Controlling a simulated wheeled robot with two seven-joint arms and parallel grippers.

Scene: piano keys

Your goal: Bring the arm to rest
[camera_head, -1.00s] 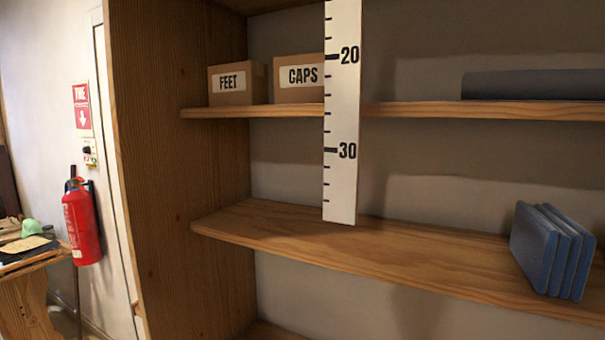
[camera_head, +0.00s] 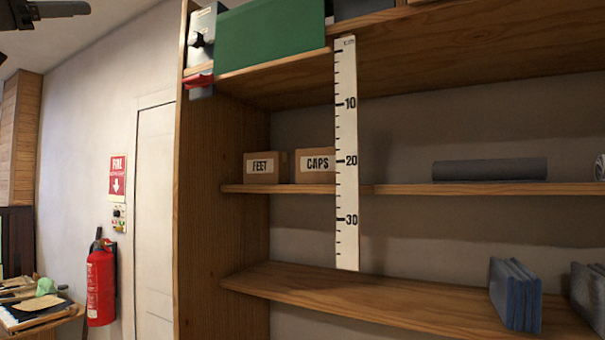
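The view faces a tall wooden shelf unit (camera_head: 224,235). A white measuring strip (camera_head: 346,190) hangs upright in front of its shelves, with the marks 10, 20 and 30 showing.
Boxes marked FEET (camera_head: 265,168) and CAPS (camera_head: 315,166) and a dark grey roll (camera_head: 489,170) lie on the middle shelf. Blue slabs (camera_head: 513,295) stand below. A green box (camera_head: 272,42) sits on top. A fire extinguisher (camera_head: 101,287) is at the left.

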